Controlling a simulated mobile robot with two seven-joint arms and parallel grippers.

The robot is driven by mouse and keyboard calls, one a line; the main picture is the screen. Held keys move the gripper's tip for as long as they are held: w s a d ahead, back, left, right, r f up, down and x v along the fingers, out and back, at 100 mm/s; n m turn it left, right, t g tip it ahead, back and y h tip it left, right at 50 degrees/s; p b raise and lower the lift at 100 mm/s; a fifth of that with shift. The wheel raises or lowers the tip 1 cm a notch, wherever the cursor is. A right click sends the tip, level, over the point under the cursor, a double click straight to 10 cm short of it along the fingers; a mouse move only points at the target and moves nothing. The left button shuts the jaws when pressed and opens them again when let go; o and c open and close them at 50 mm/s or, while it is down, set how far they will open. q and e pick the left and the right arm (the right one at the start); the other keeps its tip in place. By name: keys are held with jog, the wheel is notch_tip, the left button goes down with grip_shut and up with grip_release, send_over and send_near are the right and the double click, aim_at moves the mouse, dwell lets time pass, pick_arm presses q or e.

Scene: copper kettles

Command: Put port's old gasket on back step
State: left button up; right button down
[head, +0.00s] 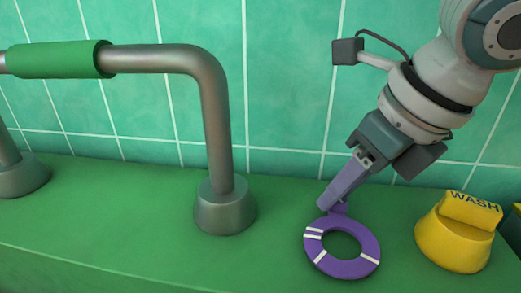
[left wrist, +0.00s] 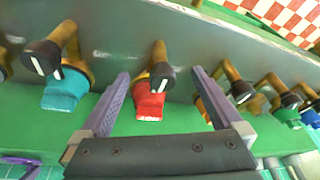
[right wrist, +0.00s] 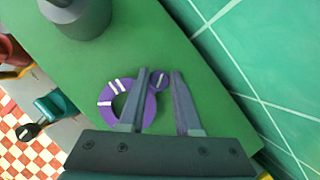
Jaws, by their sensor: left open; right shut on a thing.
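A purple ring gasket (head: 311,246) with white marks and a small tab is on or just above the green ledge (head: 120,225) by the tiled wall. It also shows in the right wrist view (right wrist: 148,110). My right gripper (head: 331,205) points down and is shut on its round tab (right wrist: 158,80). I cannot tell whether the ring touches the ledge. My left gripper (left wrist: 160,76) is open and empty, its fingers on either side of a red piece (left wrist: 149,104) below a black-handled tap (left wrist: 160,77). It is out of the head view.
A metal rail (head: 217,120) with a green sleeve (head: 60,59) stands left of the gasket on a round foot (head: 225,210). A yellow knob marked WASH (head: 455,240) stands to the right. A teal piece (left wrist: 66,90) and more taps flank my left gripper.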

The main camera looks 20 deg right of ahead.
jog(key=shift+f, duration=0.35)
jog(key=c, duration=0.5)
grip_release()
jog(key=p+v, duration=0.2)
jog(key=v, duration=0.8)
jog(key=shift+s, duration=0.1)
